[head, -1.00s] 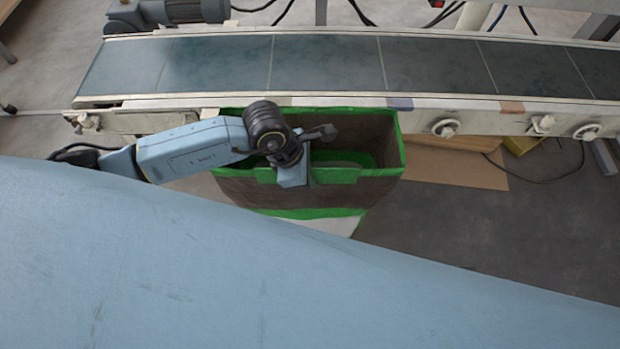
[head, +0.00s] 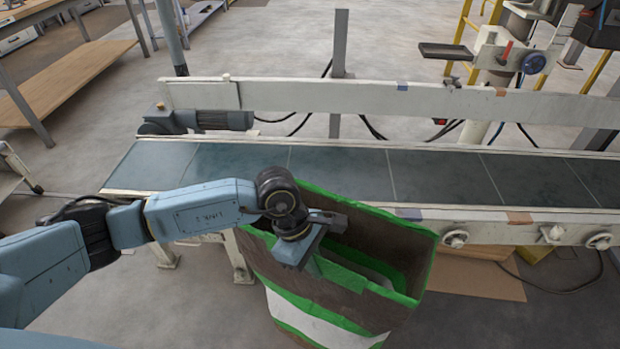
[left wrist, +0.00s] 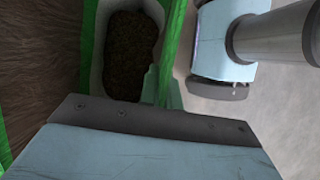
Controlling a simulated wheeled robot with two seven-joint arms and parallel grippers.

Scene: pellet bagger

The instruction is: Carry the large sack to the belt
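The large sack (head: 290,292) is brown with green edges and a white band. It stands open-topped in front of the near side of the belt (head: 340,172), turned at an angle to it; its bottom is cut off by the picture. My left gripper (head: 312,238) is at the sack's near rim, which runs into the gripper; it appears shut on that rim, with the fingertips largely hidden. In the left wrist view, the sack's green edge (left wrist: 172,45) runs up from the gripper, beside a pale-rimmed opening with dark brown contents (left wrist: 128,55). My right gripper does not show.
The belt's pale side frame with knobs (head: 456,239) runs right of the sack. A white rail (head: 380,102) and a grey post stand behind the belt. A motor (head: 215,119) is at its left end. Flat cardboard (head: 480,276) lies below the belt at right.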

